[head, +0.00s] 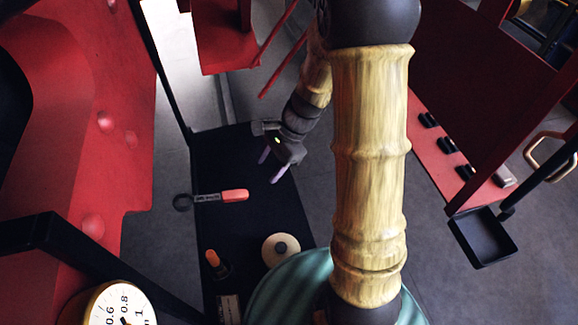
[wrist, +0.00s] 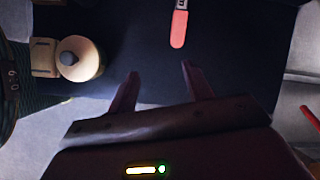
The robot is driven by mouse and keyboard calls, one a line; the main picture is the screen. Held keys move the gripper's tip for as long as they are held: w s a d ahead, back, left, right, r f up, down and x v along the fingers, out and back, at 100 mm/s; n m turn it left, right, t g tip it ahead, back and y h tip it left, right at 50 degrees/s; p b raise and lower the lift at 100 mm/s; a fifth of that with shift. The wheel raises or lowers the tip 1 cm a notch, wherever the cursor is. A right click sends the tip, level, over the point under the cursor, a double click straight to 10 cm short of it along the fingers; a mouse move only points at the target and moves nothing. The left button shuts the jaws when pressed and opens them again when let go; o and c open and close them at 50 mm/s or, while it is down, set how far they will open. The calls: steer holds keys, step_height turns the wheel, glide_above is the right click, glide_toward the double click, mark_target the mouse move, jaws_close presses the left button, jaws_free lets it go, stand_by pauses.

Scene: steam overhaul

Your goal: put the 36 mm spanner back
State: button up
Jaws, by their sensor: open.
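The spanner (head: 208,198) lies on a dark mat-like surface (head: 225,165), its ring end to the left and its orange-red handle to the right. Its size marking is too small to read in the head view. In the wrist view the orange handle (wrist: 179,28) shows at the top, and the ring end is out of frame. My gripper (head: 268,167) is open and empty above the dark surface, apart from the spanner, beyond the handle end in the head view. Its two fingers (wrist: 158,74) point toward the handle in the wrist view.
A round cream-coloured object with a grey knob (head: 281,249) and an orange-topped item (head: 215,262) stand near the surface's front. A gauge (head: 122,308) is at the lower left. A red panel (head: 450,150) with black pieces and a black tray (head: 482,238) are at right.

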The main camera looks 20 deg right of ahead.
steer(key=s+d+r+n+t+h, duration=0.1)
steer(key=s+d+r+n+h, duration=0.1)
steer(key=s+n, duration=0.2)
steer(key=s+d+r+n+t+h, duration=0.1)
steer(key=s+d+r+n+h, duration=0.2)
steer(key=n, duration=0.7)
steer(key=shift+s+r+n+t+h, duration=0.3)
steer(key=shift+s+r+t, duration=0.1)
steer(key=shift+s, duration=0.45)
steer(key=c, duration=0.3)
